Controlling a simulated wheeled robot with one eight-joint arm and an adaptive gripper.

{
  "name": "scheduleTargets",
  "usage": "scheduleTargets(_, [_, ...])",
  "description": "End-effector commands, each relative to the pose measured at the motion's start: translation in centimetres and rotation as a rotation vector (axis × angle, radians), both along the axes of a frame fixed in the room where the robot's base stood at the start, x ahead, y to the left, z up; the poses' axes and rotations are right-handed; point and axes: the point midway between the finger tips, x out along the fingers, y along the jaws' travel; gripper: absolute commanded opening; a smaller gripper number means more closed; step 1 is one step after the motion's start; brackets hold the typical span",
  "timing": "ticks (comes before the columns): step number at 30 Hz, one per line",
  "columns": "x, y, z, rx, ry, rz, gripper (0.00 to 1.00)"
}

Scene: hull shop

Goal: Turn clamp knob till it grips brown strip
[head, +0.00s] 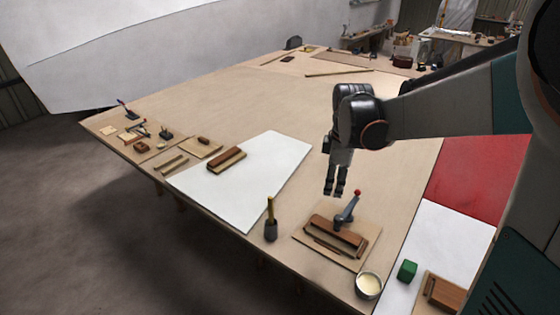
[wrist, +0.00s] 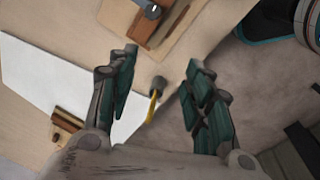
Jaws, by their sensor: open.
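The clamp (head: 345,216) stands over a reddish-brown strip (head: 324,226) on a small wooden board (head: 312,243). Its grey lever leans up to the right and ends in a red ball knob (head: 357,192). I cannot tell whether the clamp presses on the strip. My gripper (head: 334,193) hangs fingers down, open and empty, just left of the knob in the head view and apart from it. In the wrist view my gripper (wrist: 163,62) has its fingers spread; part of the clamp (wrist: 153,11) and the brown strip (wrist: 144,28) show at the top edge. The red knob is not visible there.
A dark pot with a yellow-handled tool (head: 270,230) stands left of the board. A cream-filled cup (head: 369,284) and a green block (head: 407,270) sit in front and right. A white sheet (head: 250,190) with another brown block lies left. The table behind is mostly clear.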

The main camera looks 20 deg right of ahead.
Motion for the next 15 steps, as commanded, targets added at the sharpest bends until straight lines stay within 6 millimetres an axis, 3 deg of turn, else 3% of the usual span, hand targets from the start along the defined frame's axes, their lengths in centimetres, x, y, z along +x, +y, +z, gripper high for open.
scheduleTargets(6, [2.2,-3.7,-3.3,0.006,0.099,0.160,0.46])
scheduleTargets(15, [2.6,-5.0,-5.5,0.015,0.138,0.233,0.46])
